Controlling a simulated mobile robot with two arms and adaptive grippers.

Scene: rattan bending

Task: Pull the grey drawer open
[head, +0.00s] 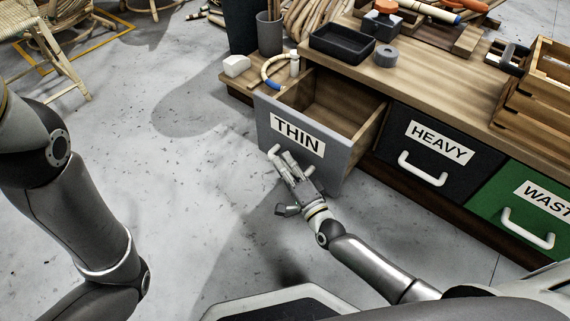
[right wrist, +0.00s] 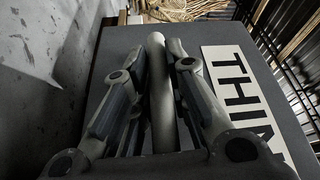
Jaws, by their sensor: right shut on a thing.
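The grey drawer (head: 335,163) with the label THIN stands pulled out from the workbench in the head view, and its wooden inside looks empty. My right gripper (head: 281,158) is at its front and shut on the pale drawer handle. In the right wrist view the handle (right wrist: 160,85) runs between the two fingers of my right gripper (right wrist: 158,92), with the grey front (right wrist: 125,85) behind it. My left arm is at the left of the head view, but its gripper is out of view.
The black HEAVY drawer (head: 400,150) and green WASTE drawer (head: 505,222) are shut to the right. A black tray (head: 342,45), a tape roll (head: 386,56) and a wooden crate (head: 525,105) stand on the benchtop (head: 430,85). The floor (head: 190,160) left of the drawer is clear.

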